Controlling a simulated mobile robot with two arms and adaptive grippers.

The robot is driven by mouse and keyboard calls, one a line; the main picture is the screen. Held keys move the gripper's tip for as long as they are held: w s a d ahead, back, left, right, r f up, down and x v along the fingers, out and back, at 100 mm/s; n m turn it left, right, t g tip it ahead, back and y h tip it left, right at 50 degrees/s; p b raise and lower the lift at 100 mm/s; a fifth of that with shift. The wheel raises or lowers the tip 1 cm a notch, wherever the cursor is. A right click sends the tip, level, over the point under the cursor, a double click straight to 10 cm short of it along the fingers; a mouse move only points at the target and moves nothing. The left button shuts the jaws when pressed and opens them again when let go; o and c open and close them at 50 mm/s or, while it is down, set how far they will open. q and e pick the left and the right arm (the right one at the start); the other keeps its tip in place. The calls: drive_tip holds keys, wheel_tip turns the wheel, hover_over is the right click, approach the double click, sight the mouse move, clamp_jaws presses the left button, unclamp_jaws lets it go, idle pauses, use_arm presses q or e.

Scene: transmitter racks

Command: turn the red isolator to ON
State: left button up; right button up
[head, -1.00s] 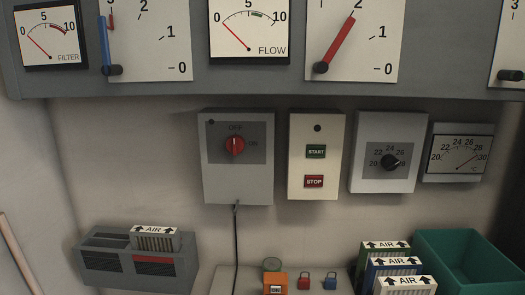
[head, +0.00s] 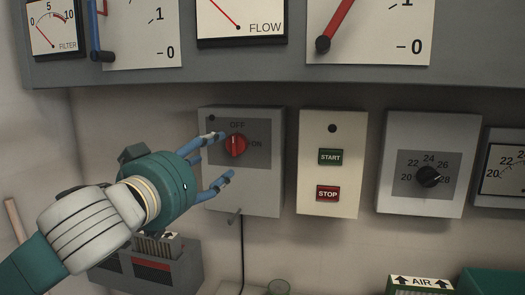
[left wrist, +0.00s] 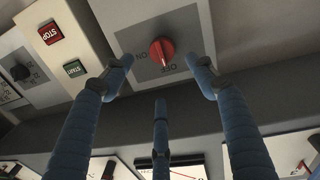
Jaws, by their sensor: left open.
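The red isolator (head: 236,145) is a round red knob on a grey wall box (head: 262,192), with OFF marked above it and ON to its right. Its grip bar stands upright, in line with OFF. It also shows in the left wrist view (left wrist: 162,52), just beyond my fingertips. My left gripper (head: 222,158) is open in front of the box, its blue fingers spread around the knob's area. In the left wrist view the open fingers (left wrist: 160,85) frame the knob with nothing between them. I cannot tell whether any finger touches the box. My right gripper is not in view.
A START/STOP box (head: 331,174) and a dial box (head: 428,182) hang to the right of the isolator. A grey gauge panel (head: 300,80) overhangs above. A grey filter holder (head: 190,262) is below my left arm.

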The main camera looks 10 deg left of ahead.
sight(232, 145)
use_arm(q)
drive_tip(key=w, duration=0.3)
drive_tip(key=w+p, duration=0.1)
drive_tip(key=w, duration=0.2)
drive_tip(key=w+p, duration=0.1)
drive_tip(key=w, duration=0.2)
drive_tip(key=shift+d+r, duration=0.15)
drive_tip(key=shift+d, duration=0.2)
drive_tip(key=shift+w+p, duration=0.35)
drive_tip(key=shift+w, duration=0.3)
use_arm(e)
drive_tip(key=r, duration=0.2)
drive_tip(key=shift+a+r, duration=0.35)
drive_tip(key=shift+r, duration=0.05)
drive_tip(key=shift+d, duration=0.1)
use_arm(q)
drive_tip(key=shift+c, duration=0.8)
drive_tip(key=c, duration=1)
drive_tip(key=shift+o, duration=0.2)
